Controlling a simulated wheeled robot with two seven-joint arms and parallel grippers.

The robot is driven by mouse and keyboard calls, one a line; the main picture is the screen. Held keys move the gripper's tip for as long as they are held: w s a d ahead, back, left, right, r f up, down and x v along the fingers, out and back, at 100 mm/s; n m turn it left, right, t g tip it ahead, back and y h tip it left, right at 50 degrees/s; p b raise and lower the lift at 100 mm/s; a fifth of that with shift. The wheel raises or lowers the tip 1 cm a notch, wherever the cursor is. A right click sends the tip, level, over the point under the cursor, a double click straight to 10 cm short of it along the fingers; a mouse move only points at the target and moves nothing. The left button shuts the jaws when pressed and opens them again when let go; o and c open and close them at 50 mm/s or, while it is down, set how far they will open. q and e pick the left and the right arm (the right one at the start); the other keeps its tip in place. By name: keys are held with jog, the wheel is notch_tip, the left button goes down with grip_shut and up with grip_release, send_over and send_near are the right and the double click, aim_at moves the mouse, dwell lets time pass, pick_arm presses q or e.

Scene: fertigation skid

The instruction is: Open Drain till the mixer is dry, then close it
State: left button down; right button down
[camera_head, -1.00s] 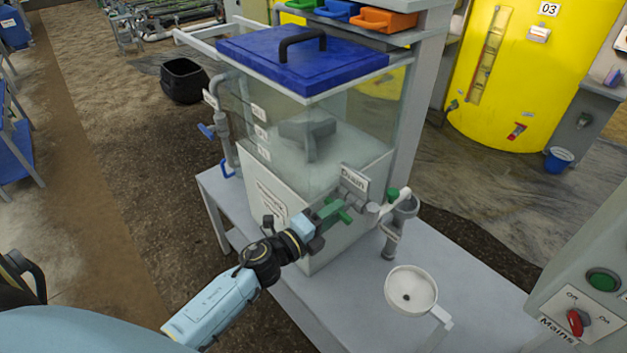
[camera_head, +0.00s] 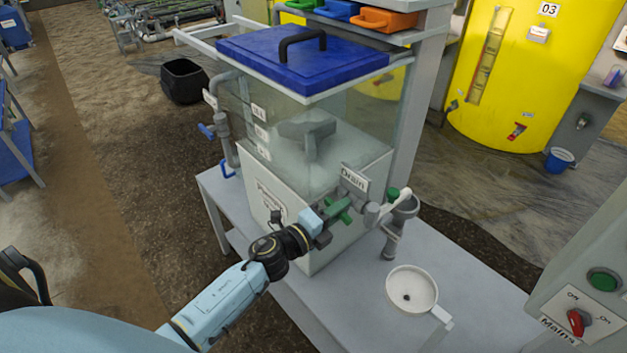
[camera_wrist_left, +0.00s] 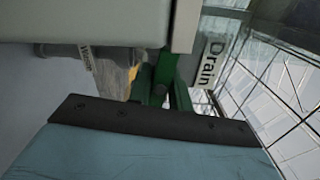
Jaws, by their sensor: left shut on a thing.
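The mixer is a clear tank (camera_head: 370,130) with a blue lid (camera_head: 300,57) and cloudy liquid inside. The white Drain label (camera_head: 354,177) is on its front right side, above a green-handled valve (camera_head: 338,209). My left gripper (camera_head: 326,228) is shut on the green drain handle. In the left wrist view, the green handle (camera_wrist_left: 163,80) shows beyond the gripper body, near the Drain label (camera_wrist_left: 211,60); the fingertips are hard to make out there. My right gripper is not in view.
A grey outlet pipe (camera_head: 392,240) and a white cup (camera_head: 411,288) are right of the valve. A blue-handled valve (camera_head: 207,131) is on the tank's left side. The Mains box (camera_head: 590,290) with a red switch stands at right. The grey bench (camera_head: 470,300) is mostly clear.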

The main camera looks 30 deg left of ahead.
pick_arm(q)
jog(key=shift+f+m+b, duration=0.1)
jog(key=shift+m+b, duration=0.25)
jog(key=shift+m, duration=0.25)
jog(key=m+b, duration=0.2)
jog(key=m, duration=0.2)
jog(key=shift+f+m, duration=0.1)
jog(key=shift+m, duration=0.2)
jog(key=m, duration=0.2)
jog(key=shift+m+b, duration=0.3)
jog(key=shift+b, duration=0.05)
jog(key=m, duration=0.5)
jog(key=shift+b, duration=0.4)
jog(key=c, duration=2.2)
grip_release()
jog(key=m, duration=0.3)
jog(key=shift+r+m, duration=0.2)
jog(key=shift+m, duration=0.2)
jog(key=c, duration=1.2)
grip_release()
jog(key=shift+c, duration=0.2)
